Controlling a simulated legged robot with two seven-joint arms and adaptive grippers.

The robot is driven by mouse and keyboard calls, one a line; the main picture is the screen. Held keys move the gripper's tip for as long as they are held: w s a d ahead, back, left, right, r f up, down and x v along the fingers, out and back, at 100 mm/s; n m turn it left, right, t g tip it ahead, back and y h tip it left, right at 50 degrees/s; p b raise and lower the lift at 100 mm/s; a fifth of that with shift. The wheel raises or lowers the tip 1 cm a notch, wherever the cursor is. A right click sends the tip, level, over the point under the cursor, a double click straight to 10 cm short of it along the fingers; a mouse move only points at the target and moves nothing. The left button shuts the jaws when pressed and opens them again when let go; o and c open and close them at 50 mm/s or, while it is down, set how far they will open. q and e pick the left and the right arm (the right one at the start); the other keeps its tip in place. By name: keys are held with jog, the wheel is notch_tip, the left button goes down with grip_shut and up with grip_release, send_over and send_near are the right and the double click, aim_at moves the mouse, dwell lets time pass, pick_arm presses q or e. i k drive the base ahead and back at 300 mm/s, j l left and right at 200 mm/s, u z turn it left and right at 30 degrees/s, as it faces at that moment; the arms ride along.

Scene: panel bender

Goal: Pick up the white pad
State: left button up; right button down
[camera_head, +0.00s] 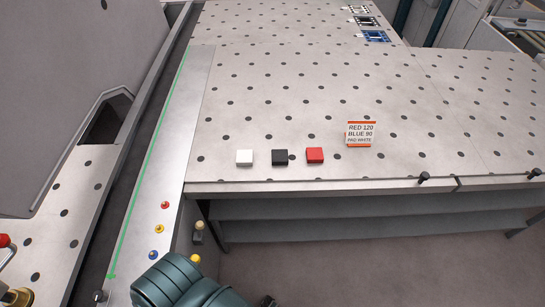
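The white pad (244,158) is a small white square block. It lies flat near the front edge of the perforated grey table (330,100). A black pad (280,157) and a red pad (314,155) lie in a row to its right, with gaps between them. No gripper is seen touching any pad. I cannot make out either gripper in this view.
A small sign (361,134) reading "RED 120, BLUE 90, PAD WHITE" stands right of the red pad. Red, yellow and blue buttons (159,229) sit on the strip at left. Dark pegs (423,177) mark the front edge.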

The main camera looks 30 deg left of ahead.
aim_at(244, 158)
jog(key=u, duration=1.4)
